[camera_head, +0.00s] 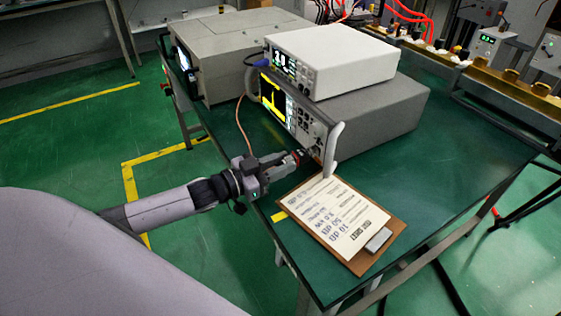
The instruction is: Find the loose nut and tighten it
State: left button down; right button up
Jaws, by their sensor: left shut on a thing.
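My left gripper (289,162) reaches in from the left at the lower right of the front panel of the grey instrument (375,112). It is shut on a small connector part at that panel, mostly hidden by the fingers. A bit of red shows at the fingertips. I cannot make out the nut itself or whether it is loose. A thin copper-coloured cable (239,122) hangs from the instrument's left side and runs down behind my gripper. My right gripper is not in view.
A white instrument (332,60) is stacked on the grey one. A clipboard (387,236) with a printed sheet lies in front on the green table (463,190). A grey box unit (228,50) stands at the back left. The table's right part is clear.

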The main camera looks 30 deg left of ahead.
pick_arm(q)
jog(key=shift+m, duration=1.4)
jog(key=c, duration=0.9)
grip_release()
jog(key=shift+s+a, duration=0.1)
jog(key=shift+s, duration=0.05)
jog(key=shift+v, duration=3.4)
